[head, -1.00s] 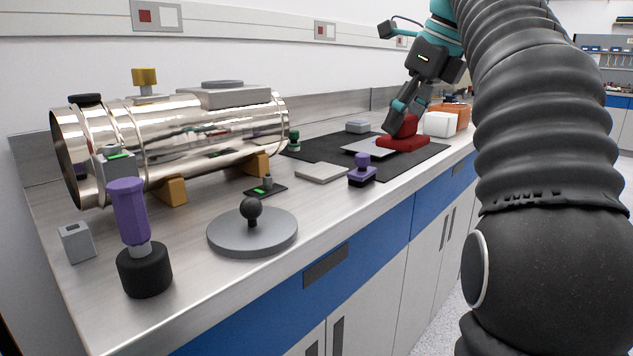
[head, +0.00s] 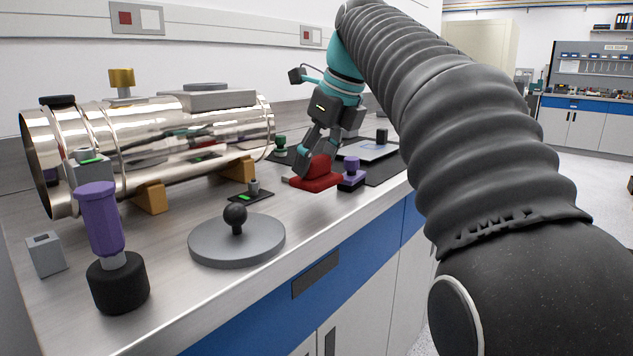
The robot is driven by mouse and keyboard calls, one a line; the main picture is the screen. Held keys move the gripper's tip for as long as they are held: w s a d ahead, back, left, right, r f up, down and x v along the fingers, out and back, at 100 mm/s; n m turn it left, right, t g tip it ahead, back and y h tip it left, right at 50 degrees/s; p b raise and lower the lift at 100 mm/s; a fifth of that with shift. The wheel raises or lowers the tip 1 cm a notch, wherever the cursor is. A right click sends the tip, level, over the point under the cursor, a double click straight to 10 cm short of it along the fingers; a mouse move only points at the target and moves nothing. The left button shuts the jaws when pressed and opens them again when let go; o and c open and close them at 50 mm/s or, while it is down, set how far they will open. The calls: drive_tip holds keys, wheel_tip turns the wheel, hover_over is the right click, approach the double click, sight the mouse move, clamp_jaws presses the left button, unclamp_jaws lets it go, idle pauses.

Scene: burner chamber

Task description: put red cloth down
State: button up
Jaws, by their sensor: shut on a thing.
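The red cloth (head: 320,177) is a folded dark red pad with a raised part, low at the worktop in the middle of the head view. My gripper (head: 307,164) points down and is shut on the cloth's raised part. Its fingertips are partly hidden by the cloth. The cloth lies just left of a purple-handled block (head: 352,175) and covers most of a pale flat plate (head: 288,179). I cannot tell whether the cloth rests on the plate or hovers slightly above it.
A shiny metal cylinder (head: 150,140) on orange feet stands at the left. A round grey disc with a black knob (head: 237,240) and a purple-handled tool (head: 103,225) stand in front. A black mat (head: 388,171) with a silver plate (head: 366,149) lies behind right.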

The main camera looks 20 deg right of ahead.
sight(316, 179)
drive_tip(key=shift+f+b, duration=0.5)
drive_tip(key=shift+f, duration=1.3)
drive_tip(key=shift+f, duration=0.1)
drive_tip(key=o, duration=1)
drive_tip(key=shift+p+v, duration=1.45)
drive_tip(key=shift+v, duration=4.7)
drive_tip(key=shift+a, duration=0.1)
